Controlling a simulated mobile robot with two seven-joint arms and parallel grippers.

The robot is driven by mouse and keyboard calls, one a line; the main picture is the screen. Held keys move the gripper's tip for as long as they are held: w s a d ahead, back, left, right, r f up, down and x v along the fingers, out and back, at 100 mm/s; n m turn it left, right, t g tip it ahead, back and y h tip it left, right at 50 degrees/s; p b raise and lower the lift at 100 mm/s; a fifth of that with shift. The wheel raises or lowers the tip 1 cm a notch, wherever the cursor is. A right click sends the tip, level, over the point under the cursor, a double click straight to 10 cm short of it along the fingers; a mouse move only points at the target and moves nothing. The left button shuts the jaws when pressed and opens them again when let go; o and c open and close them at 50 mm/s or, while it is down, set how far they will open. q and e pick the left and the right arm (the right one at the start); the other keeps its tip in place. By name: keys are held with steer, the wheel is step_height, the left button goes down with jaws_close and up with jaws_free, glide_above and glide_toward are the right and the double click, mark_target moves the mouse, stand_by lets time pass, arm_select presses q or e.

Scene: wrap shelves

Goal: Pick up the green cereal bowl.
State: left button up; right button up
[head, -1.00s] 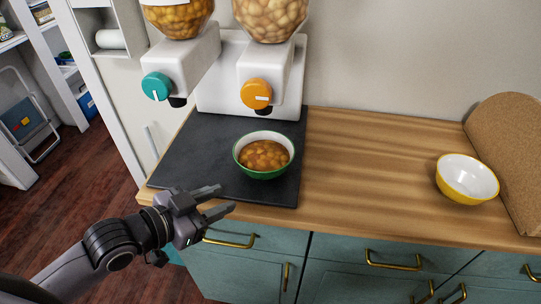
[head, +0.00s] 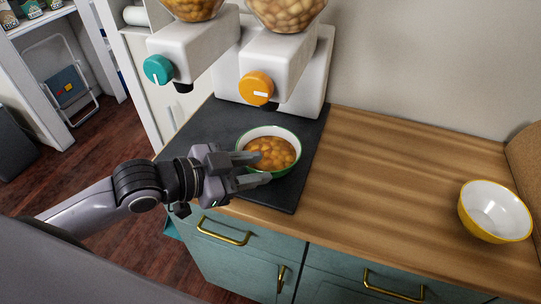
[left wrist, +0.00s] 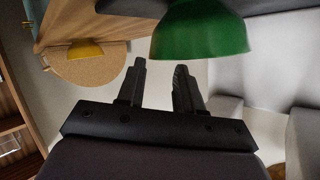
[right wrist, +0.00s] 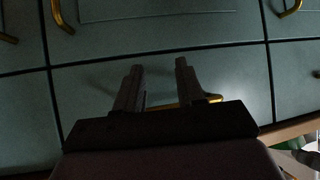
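The green cereal bowl (head: 258,176), white inside and full of orange-brown cereal, stands upright on the dark mat. Its green outside also shows in the left wrist view (left wrist: 200,38), upside down, just beyond my fingertips and mostly to their right. My left gripper (head: 265,167) is open and empty at the bowl's front edge; its fingers cover part of the near rim in the head view. I cannot tell whether they touch the bowl. My right gripper (right wrist: 158,66) is open and empty, facing the teal cabinet fronts, and is outside the head view.
Two cereal dispensers with a teal knob (head: 158,69) and an orange knob (head: 256,88) stand behind the bowl. A yellow bowl (head: 494,230) is on the wooden counter (head: 380,180) at the right. The counter between the bowls is clear. Gold-handled drawers (head: 222,231) lie below.

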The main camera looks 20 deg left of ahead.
mark_target(279, 169)
arm_select(q)
steer(key=shift+s+d+p+x, duration=0.15)
steer(key=shift+x, duration=1.25)
steer(key=shift+s+d+p+x, duration=0.1)
steer(key=shift+d+p+x, duration=0.05)
steer(key=shift+x, duration=1.25)
jaws_close()
